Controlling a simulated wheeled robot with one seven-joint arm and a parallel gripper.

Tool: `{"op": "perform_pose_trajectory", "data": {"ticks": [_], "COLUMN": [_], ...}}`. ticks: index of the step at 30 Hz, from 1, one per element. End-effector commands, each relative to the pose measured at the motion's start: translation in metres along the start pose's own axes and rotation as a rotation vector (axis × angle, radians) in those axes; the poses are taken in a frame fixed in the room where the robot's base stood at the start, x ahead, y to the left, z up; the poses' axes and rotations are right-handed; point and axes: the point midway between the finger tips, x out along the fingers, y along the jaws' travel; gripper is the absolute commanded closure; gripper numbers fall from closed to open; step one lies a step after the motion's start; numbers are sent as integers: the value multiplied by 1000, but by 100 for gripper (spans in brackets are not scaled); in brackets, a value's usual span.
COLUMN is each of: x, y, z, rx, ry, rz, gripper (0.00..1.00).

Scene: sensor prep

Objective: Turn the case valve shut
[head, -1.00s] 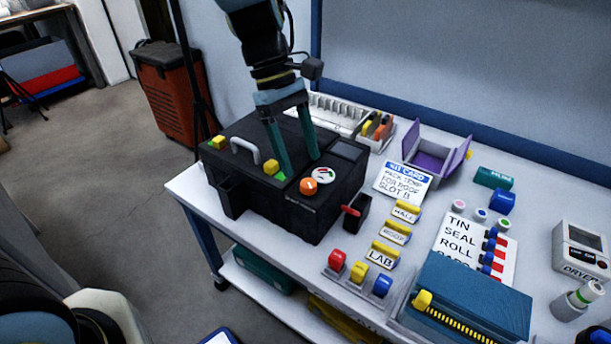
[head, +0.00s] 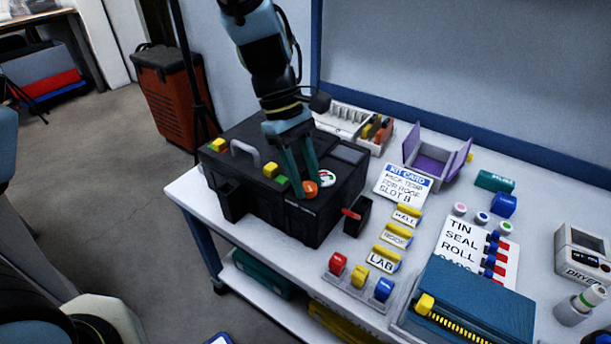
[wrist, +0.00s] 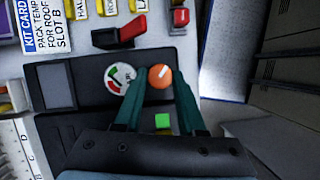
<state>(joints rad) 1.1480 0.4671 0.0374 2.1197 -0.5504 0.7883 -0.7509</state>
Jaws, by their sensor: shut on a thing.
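The black case (head: 277,215) stands shut on the white bench. Its valve is a round orange knob (head: 310,188) on the lid's front part, and it also shows in the wrist view (wrist: 160,77) with a short pale mark on top. A round gauge (head: 328,178) sits beside the knob; in the wrist view the gauge (wrist: 119,78) has green and red bands. My gripper (head: 307,187) points down at the lid with its teal fingers on either side of the knob, shut on it. The fingers partly hide the knob in the head view.
A red latch (head: 351,213) sticks out at the case's right end. A grey handle (head: 245,152) and yellow latches rise from the lid. The kit card (head: 404,180), labelled yellow blocks and a purple-lined box (head: 432,148) lie to the right.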

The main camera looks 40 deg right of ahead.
Motion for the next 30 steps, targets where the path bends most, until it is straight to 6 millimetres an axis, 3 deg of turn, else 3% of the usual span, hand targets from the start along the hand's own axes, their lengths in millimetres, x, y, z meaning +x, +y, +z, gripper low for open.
{"op": "perform_pose_trajectory", "data": {"ticks": [1,9,22,30], "x": [0,0,-2,-4], "y": [0,0,1,2], "z": [0,0,1,2], "rx": [0,0,37,193], "ry": [0,0,-1,-2], "rz": [0,0,-16,-82], "gripper": [73,100,100,100]}}
